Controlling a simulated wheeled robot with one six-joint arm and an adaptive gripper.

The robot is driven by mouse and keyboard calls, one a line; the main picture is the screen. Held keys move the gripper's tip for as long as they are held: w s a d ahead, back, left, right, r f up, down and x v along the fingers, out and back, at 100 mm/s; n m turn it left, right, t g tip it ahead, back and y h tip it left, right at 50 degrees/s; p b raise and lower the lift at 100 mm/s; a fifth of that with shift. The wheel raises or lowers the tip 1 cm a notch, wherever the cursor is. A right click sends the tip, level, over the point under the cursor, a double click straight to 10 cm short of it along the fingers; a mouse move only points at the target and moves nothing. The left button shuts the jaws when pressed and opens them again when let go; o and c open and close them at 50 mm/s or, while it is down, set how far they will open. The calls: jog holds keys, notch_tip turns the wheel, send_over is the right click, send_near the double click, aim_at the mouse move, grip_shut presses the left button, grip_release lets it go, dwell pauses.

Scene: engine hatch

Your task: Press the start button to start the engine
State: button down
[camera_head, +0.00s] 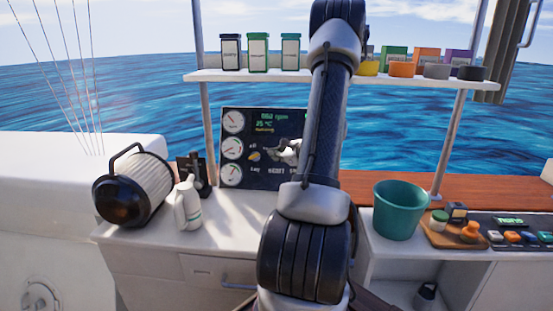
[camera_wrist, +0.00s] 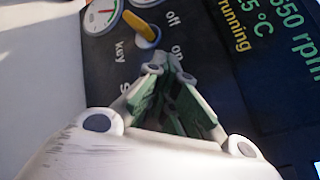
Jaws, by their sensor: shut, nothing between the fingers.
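The dark engine panel (camera_head: 238,181) stands upright at the back of the counter; it also fills much of the wrist view (camera_wrist: 90,65). Its display (camera_wrist: 262,30) shows an rpm figure, a temperature and the word "running". The yellow key switch (camera_wrist: 146,34) sits beside the "on" and "off" labels, and in the head view (camera_head: 254,156) it is left of my gripper. My gripper (camera_head: 276,153) is shut and empty in front of the panel; its green-padded fingers (camera_wrist: 162,68) meet at the tips. The start button is hidden behind the gripper; I cannot tell whether the fingertips touch it.
A green bucket (camera_head: 400,212) stands at right, near a wooden tray with small items. A shelf (camera_head: 270,76) of jars spans above the panel.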

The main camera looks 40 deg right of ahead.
jog(key=shift+a, duration=0.1)
jog(key=shift+s+a+r, duration=0.5)
jog(key=shift+s+a, duration=0.2)
jog(key=shift+a, duration=0.05)
jog(key=s+a+r, duration=0.2)
jog(key=s+a, duration=0.1)
jog(key=shift+a, duration=0.2)
dwell(0.4)
dwell(0.7)
